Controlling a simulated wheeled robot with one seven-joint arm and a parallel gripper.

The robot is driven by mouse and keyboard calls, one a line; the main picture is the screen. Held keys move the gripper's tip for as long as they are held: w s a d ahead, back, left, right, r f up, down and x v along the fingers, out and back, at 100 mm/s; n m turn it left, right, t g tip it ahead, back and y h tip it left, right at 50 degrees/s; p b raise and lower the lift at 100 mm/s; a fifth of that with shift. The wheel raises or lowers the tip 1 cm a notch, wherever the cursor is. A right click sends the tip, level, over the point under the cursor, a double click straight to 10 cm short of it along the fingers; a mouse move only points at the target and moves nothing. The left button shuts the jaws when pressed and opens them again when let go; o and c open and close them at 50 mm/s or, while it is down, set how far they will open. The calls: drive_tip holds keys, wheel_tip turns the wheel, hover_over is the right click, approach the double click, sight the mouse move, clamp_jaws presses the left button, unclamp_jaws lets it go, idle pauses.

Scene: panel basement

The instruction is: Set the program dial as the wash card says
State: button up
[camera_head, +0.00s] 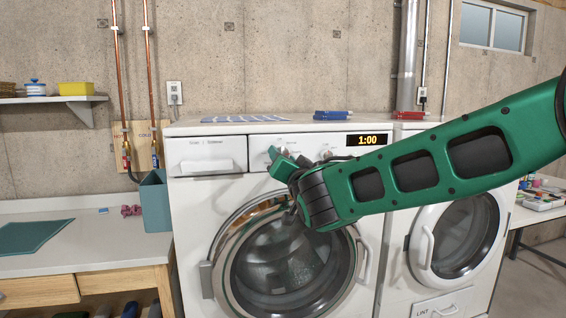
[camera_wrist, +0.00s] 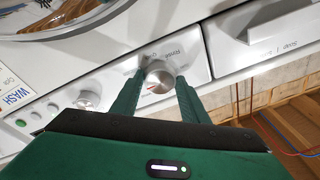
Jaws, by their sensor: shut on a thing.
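The program dial (camera_wrist: 157,80) is a round silver knob with a red mark, on the washer's white front panel; printed words, one reading "Rinse", surround it. My gripper (camera_wrist: 160,84) is shut on this dial, with one green finger on each side. In the head view, my gripper (camera_head: 282,160) is at the washer's (camera_head: 192,220) upper panel and hides the dial. A white label reading "WASH" in blue (camera_wrist: 15,97) shows at the left edge of the wrist view; its small text is not readable.
The display (camera_head: 369,140) reads 1:00. A drawer (camera_head: 206,155) is at the panel's left. A patterned sheet (camera_head: 245,118) and blue object (camera_head: 332,115) lie on top. A dryer (camera_head: 458,235) stands right.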

drive_tip(key=shift+d+f+m, duration=0.1)
drive_tip(key=shift+d+m, duration=0.05)
drive_tip(key=shift+m, duration=0.15)
drive_tip(key=o, duration=1.1)
drive_tip(key=shift+c, duration=0.2)
drive_tip(key=v, duration=1)
drive_tip(key=shift+s, duration=0.3)
drive_tip(key=shift+d, duration=0.15)
